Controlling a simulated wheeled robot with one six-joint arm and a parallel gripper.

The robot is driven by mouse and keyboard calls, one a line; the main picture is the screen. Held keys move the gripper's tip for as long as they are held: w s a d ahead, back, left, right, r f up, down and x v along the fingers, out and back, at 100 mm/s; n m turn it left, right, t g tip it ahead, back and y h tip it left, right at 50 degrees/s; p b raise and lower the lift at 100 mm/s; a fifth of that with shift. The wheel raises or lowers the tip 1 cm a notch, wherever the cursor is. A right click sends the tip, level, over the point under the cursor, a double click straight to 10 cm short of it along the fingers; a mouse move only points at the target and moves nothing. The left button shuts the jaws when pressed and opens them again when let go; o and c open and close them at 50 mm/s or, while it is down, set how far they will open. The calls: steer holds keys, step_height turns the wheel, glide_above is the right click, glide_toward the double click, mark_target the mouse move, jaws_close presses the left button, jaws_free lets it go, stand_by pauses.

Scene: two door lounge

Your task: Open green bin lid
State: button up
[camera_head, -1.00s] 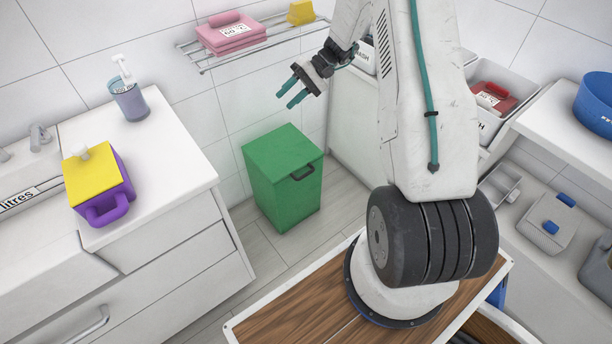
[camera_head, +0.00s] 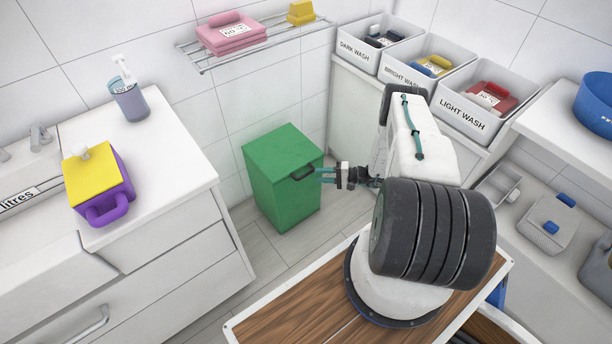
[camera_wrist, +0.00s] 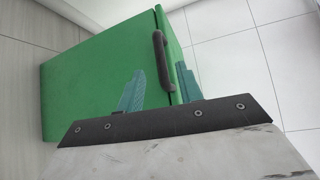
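The green bin (camera_head: 284,190) stands on the floor between the left counter and the back units, with its lid (camera_head: 282,150) down. A dark handle (camera_head: 302,172) sits at the lid's front edge. My gripper (camera_head: 322,175) is just to the right of the handle, its teal fingers pointing at it.
A left counter (camera_head: 170,150) carries a purple and yellow container (camera_head: 98,185) and a soap dispenser (camera_head: 130,98). Labelled wash bins (camera_head: 425,75) line the back right. A wall rack (camera_head: 250,48) hangs above the bin. Some floor (camera_head: 265,255) is free before it.

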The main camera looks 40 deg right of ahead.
mark_target(308, 175)
steer(key=x, duration=0.7)
jaws_close()
